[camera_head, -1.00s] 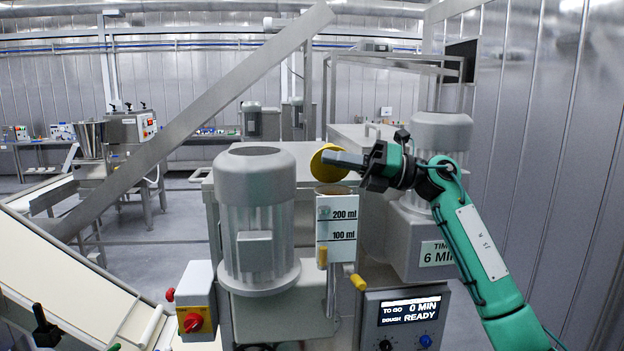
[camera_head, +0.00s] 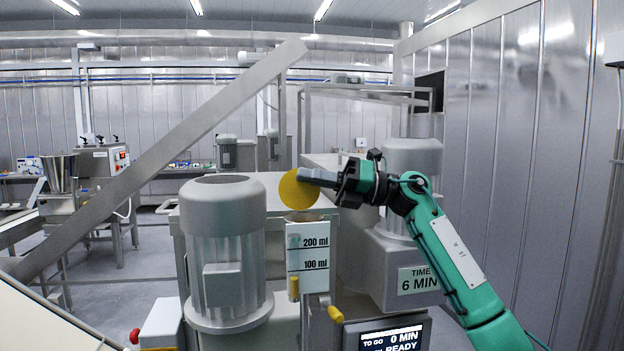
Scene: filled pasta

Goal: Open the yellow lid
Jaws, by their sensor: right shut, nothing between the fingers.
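The yellow lid (camera_head: 292,192) is a round disc standing roughly upright above the measuring container (camera_head: 307,272) marked 200 ml and 100 ml. The container's top below the lid shows a brownish opening. My right gripper (camera_head: 308,176) is shut and empty. Its grey fingertips overlap the upper right part of the lid; they look to be against it, but I cannot tell if they touch. My left gripper is not in view.
A large grey motor housing (camera_head: 223,250) stands just left of the container. A machine with a "TIME 6 MIN" label (camera_head: 418,280) stands to the right. A display panel (camera_head: 388,337) is at the bottom. A slanted metal beam (camera_head: 170,150) crosses the left side.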

